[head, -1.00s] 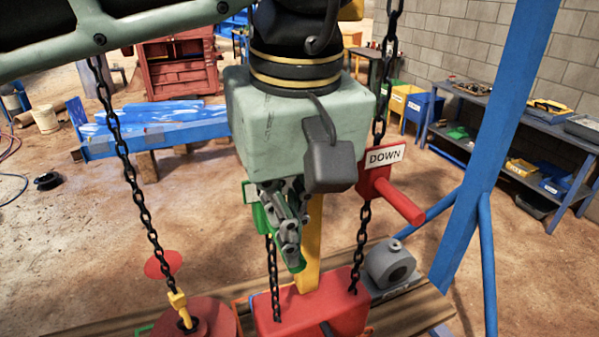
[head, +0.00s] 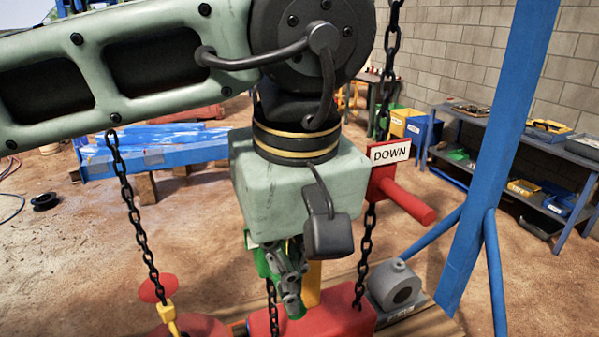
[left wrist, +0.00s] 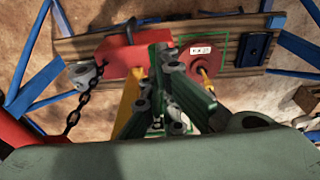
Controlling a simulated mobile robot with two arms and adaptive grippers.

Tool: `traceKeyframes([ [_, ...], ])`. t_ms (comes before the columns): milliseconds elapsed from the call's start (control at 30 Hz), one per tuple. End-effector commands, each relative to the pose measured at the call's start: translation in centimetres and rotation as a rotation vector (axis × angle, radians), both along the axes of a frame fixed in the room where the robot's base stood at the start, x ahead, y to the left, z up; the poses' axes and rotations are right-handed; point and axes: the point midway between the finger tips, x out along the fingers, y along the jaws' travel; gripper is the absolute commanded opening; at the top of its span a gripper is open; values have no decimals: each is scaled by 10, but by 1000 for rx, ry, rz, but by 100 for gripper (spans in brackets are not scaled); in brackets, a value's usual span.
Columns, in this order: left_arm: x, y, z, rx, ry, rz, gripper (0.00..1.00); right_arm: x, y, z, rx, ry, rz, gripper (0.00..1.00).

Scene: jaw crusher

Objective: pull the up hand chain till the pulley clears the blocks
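My left gripper (head: 290,290) points down, its fingers closed around a green handle (head: 262,262) on the up hand chain (head: 272,300); the fingers hide the grip itself. Its fingers also show close together in the left wrist view (left wrist: 168,75). The down chain (head: 366,240) hangs to the right with a red handle (head: 405,200) and a DOWN sign (head: 390,152). A load chain (head: 135,215) at the left ends in a yellow hook (head: 168,318) over a red pulley (head: 195,328), cut off below. It also shows in the left wrist view (left wrist: 222,57). Its clearance is unclear. My right gripper is out of view.
A red block (head: 325,318) and a grey housing (head: 397,288) sit at the timber platform (head: 425,322). A blue post (head: 500,150) stands right. A shelf (head: 500,125) lines the wall, and a blue beam (head: 160,150) lies left. Open dirt floor lies between.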

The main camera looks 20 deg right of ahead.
Motion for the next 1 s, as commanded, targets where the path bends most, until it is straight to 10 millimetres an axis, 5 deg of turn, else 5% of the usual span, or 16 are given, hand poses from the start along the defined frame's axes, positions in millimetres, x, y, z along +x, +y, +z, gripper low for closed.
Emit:
traceKeyframes([
  [800, -1, 0, -62, 1, 3, -2, 0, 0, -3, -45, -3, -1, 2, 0],
  [1000, -4, -1, -62, 1, 1, -2, 0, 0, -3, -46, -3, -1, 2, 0],
])
